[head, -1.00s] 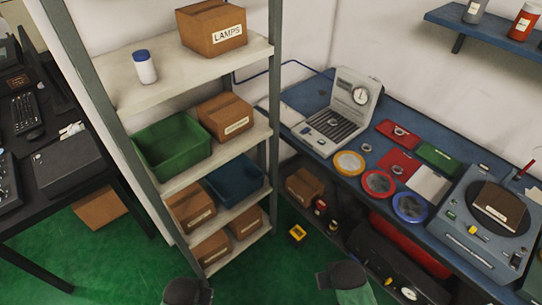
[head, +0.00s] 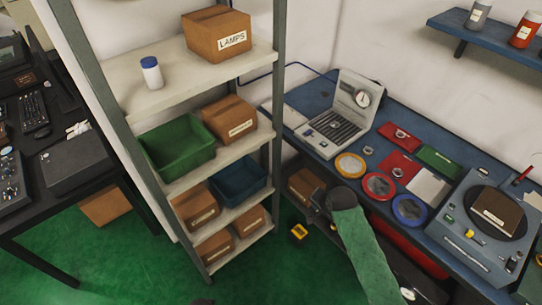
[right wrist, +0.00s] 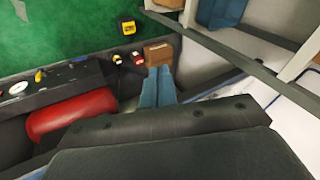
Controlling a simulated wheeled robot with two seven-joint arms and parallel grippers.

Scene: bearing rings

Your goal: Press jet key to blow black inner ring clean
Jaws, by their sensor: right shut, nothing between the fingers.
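My right gripper (head: 317,207) is shut and empty, low in front of the bench by the cardboard box under it. Its two blue-grey fingers (right wrist: 158,78) lie together in the right wrist view. A blue-grey machine (head: 470,245) with a dark round top stands on the bench's right part, away from my gripper. It has a small green and yellow part (head: 449,220) on its front; I cannot tell which part is the jet key. Small metal rings lie on the bench, one on the red mat (head: 391,163); I cannot make out a black inner ring. My left gripper is out of view.
The blue bench (head: 310,97) holds a grey case with a dial (head: 340,122) and yellow, red and blue rimmed dishes (head: 409,210). A shelf rack (head: 200,85) with boxes and bins stands left of it. A red cylinder (right wrist: 72,112) lies under the bench. The green floor has free room.

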